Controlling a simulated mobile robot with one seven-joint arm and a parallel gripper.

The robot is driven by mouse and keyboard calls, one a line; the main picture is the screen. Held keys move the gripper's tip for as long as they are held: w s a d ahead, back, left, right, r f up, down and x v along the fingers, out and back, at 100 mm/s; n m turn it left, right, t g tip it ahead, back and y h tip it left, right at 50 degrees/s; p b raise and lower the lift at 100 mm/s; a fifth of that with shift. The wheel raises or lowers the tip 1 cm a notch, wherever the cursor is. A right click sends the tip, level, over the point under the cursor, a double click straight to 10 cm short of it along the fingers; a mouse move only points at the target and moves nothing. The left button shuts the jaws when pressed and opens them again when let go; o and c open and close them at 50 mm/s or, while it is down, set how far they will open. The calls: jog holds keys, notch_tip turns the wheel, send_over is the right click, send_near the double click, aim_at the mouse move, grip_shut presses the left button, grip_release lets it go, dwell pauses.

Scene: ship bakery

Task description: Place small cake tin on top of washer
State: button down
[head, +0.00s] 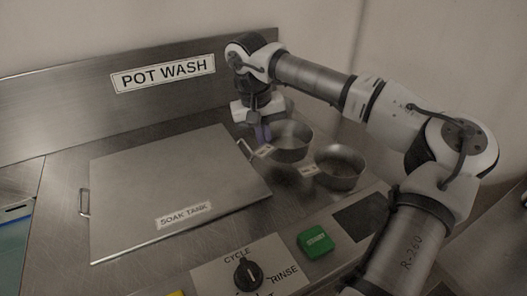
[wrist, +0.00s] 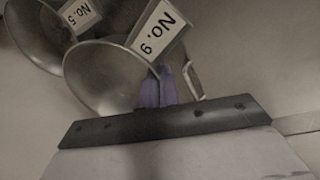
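Two round metal tins with side handles are right of the soak tank lid. One tin (head: 290,155) is nearer my gripper and in the wrist view (wrist: 105,80) is next to a tag reading No. 9. The other tin (head: 342,182), tagged No. 5, is at the upper left in the wrist view (wrist: 35,35). I cannot tell which is the small one. My gripper (head: 263,134) points down at the No. 9 tin's edge. Its purple fingers (wrist: 158,88) are close together at the rim, beside the handle; whether they pinch it is unclear.
A flat metal lid labelled SOAK TANK (head: 165,180) covers much of the counter and is bare. A POT WASH sign (head: 163,74) is on the back panel. A cycle dial (head: 248,274) and green button (head: 315,241) are in front. My arm spans the right side.

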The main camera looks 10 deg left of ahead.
jog(key=shift+f, duration=2.25)
jog(key=shift+f, duration=0.2)
jog(key=c, duration=1.7)
grip_release()
jog(key=shift+o, duration=0.3)
jog(key=shift+r, duration=0.1)
notch_tip(320, 180, up, 12)
jog(key=a, duration=0.1)
jog(key=shift+s+a+b, duration=0.3)
jog(key=shift+a, duration=0.1)
